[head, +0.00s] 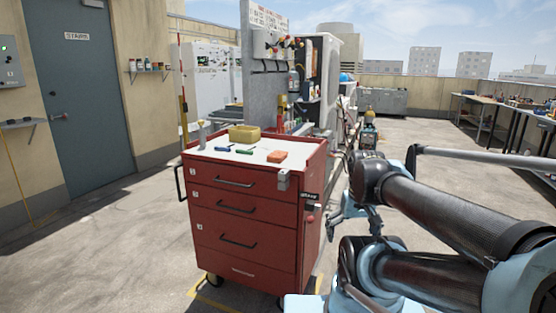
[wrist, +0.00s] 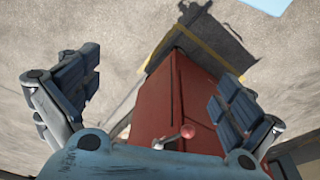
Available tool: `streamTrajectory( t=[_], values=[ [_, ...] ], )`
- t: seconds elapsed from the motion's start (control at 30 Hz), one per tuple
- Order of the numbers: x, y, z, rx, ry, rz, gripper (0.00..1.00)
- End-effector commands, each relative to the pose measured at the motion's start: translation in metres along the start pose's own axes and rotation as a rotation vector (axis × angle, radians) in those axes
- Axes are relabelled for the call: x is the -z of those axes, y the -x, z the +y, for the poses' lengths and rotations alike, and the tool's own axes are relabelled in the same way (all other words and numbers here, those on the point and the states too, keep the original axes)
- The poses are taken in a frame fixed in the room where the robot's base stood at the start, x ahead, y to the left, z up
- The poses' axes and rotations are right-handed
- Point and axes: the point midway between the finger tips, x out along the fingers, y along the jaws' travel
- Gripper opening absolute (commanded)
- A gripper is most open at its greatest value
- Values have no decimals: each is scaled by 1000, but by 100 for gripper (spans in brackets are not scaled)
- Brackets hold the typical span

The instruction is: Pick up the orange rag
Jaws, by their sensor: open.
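The orange rag (head: 278,156) is a small folded block on the white top of a red drawer cart (head: 240,225), near its front right corner. My gripper (wrist: 155,90) shows in the wrist view with its two dark padded fingers wide apart and nothing between them. In the head view my arm comes in from the right, and its end hangs to the right of the cart, apart from the rag. The wrist view looks down past a red cart side (wrist: 175,95) to the floor. The rag does not show there.
A yellow bin (head: 244,133) and several small blue and green tools (head: 222,149) share the cart top with the rag. A grey panel (head: 258,80) stands behind it. A workbench (head: 505,105) is at the far right. Open concrete floor lies around the cart.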

Motion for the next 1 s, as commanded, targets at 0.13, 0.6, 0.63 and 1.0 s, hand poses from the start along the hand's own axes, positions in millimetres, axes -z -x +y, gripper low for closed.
streamTrajectory(
  t=[0.13, 0.6, 0.63, 1.0],
  values=[
    [35, 29, -9, 28, 85, 1, 100],
    [179, 125, -50, 150, 469, 31, 100],
    [189, 130, -53, 157, 493, 35, 100],
    [307, 178, -96, 249, 792, 87, 100]
  ],
)
